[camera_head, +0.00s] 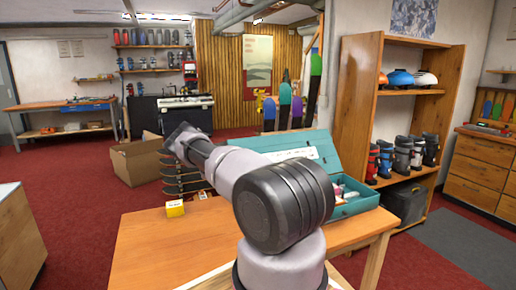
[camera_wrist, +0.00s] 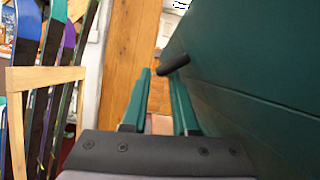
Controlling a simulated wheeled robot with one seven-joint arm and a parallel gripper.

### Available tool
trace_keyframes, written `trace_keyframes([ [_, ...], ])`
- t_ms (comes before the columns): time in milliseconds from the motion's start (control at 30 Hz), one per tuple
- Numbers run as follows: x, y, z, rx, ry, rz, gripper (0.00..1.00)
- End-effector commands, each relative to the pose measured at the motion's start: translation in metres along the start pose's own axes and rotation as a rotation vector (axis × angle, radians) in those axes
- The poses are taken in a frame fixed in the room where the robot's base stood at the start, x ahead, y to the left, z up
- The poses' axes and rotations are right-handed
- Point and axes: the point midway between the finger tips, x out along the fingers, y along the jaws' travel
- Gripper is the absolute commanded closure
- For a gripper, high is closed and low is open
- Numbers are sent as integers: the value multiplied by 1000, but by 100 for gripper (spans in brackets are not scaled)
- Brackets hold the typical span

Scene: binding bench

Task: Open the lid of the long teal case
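The long teal case (camera_head: 355,207) stands on the wooden table, with its lid (camera_head: 310,147) raised and tilted back. A pale label shows on the lid, and small items show inside the case at its right end. My arm hides the middle and left of the case. In the wrist view a broad dark green panel, seemingly the lid (camera_wrist: 265,75), fills the right side, with a short black bar (camera_wrist: 173,65) on it. My gripper (camera_wrist: 160,78) is open, its two fingers apart with nothing seen between them. The right finger is close to the bar; contact cannot be told.
A small yellow box (camera_head: 175,208) sits at the left of the wooden table (camera_head: 150,250). A cardboard box (camera_head: 138,162) stands on the floor behind. A wooden shelf with boots (camera_head: 403,155) is at right. Upright boards (camera_wrist: 52,95) and a wooden frame show left in the wrist view.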

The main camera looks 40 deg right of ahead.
Motion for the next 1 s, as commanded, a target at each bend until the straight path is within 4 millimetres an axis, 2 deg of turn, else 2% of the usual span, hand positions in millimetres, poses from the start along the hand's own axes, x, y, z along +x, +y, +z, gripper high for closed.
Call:
trace_keyframes([
  [33, 8, 0, 0, 1, 1, -3, 73],
  [200, 23, 0, 0, 1, 0, 0, 73],
  [533, 26, 0, 0, 1, 0, 0, 73],
  [600, 26, 0, 0, 1, 0, 0, 100],
  [1000, 25, 0, 0, 1, 0, 1, 100],
])
